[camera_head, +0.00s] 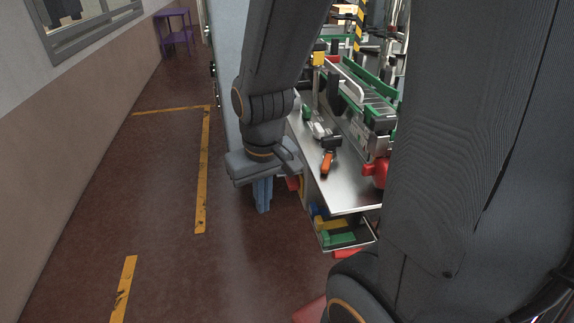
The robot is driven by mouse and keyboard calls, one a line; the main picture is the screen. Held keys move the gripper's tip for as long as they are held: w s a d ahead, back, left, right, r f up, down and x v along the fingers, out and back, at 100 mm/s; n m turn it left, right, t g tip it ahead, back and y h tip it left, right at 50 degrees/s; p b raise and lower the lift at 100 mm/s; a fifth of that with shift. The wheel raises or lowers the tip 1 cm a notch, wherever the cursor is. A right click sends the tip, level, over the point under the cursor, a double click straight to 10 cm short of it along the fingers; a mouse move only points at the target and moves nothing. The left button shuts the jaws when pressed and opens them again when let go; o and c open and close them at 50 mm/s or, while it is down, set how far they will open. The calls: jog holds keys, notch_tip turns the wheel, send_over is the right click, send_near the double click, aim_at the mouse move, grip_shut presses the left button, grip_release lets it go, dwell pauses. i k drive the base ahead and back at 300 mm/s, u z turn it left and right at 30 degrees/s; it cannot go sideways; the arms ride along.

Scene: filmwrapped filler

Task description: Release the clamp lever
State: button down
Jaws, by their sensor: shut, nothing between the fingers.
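My gripper (263,205) points down over the floor, just left of the steel bench's near end. Its blue-grey fingers are close together, shut with nothing between them. An orange handle (327,163) on a dark and silver piece lies on the bench top, to the right of my gripper and apart from it. It may be the clamp lever, but I cannot tell for sure at this size. A red part (377,172) sits at the bench's right, partly hidden by my arm.
The steel bench (345,190) carries a conveyor with green rails (365,85). Below it, a shelf holds green and yellow items (340,238). The floor to the left, with yellow lines (203,170), is free up to the wall. A purple table (177,30) stands far back.

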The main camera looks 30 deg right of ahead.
aim_at(329, 155)
jog(key=u, duration=0.9)
jog(key=i, duration=0.2)
jog(key=z, duration=2.05)
